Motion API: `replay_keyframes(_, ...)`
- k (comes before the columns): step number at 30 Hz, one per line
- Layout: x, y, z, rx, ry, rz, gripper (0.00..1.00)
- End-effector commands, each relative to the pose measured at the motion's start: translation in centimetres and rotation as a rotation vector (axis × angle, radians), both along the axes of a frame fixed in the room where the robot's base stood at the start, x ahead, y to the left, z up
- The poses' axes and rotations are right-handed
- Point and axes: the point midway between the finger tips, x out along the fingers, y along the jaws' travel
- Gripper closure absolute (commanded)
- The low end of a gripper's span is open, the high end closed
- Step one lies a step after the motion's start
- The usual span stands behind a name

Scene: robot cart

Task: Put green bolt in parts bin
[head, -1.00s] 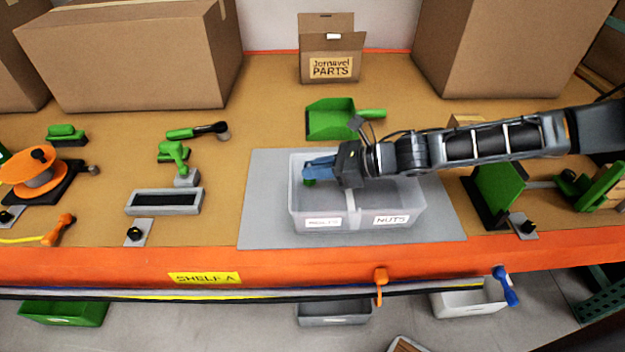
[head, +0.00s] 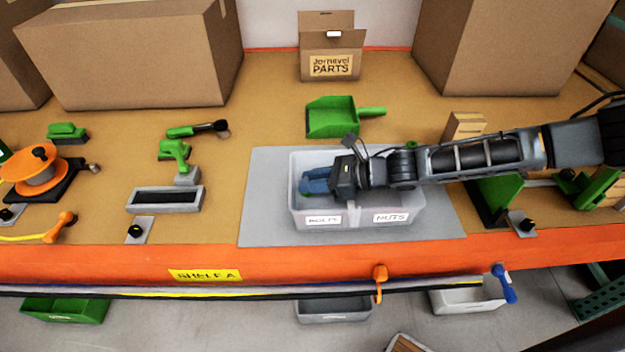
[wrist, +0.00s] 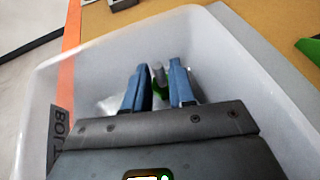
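The green bolt (wrist: 161,91) has a green head and a grey shank and sits between the blue fingers of my gripper (wrist: 160,75) in the wrist view. It fills the narrow gap, so the gripper looks shut on it. The parts bin (head: 296,208) is a pale translucent tray on a grey mat, with a left compartment labelled BOLTS and a right one labelled NUTS. In the head view my gripper (head: 310,184) reaches down into the BOLTS compartment, and the bolt is mostly hidden. The bin walls (wrist: 40,110) surround the fingers in the wrist view.
A green dustpan (head: 330,118) lies behind the bin, and a green bracket (head: 497,198) stands to its right under my arm. A grey tray (head: 165,199) and a green tool (head: 175,153) are to the left. The grey mat (head: 264,205) is clear left of the bin.

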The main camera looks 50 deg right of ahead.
Motion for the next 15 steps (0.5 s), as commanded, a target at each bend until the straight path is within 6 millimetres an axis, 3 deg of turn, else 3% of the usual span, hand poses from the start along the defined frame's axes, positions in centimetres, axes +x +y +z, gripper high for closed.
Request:
replay_keyframes(4, 0.0, 0.0, 0.02, 0.0, 0.0, 0.0, 0.63)
replay_keyframes(15, -0.77, -0.46, 0.53, -0.002, -0.001, -0.001, 0.63)
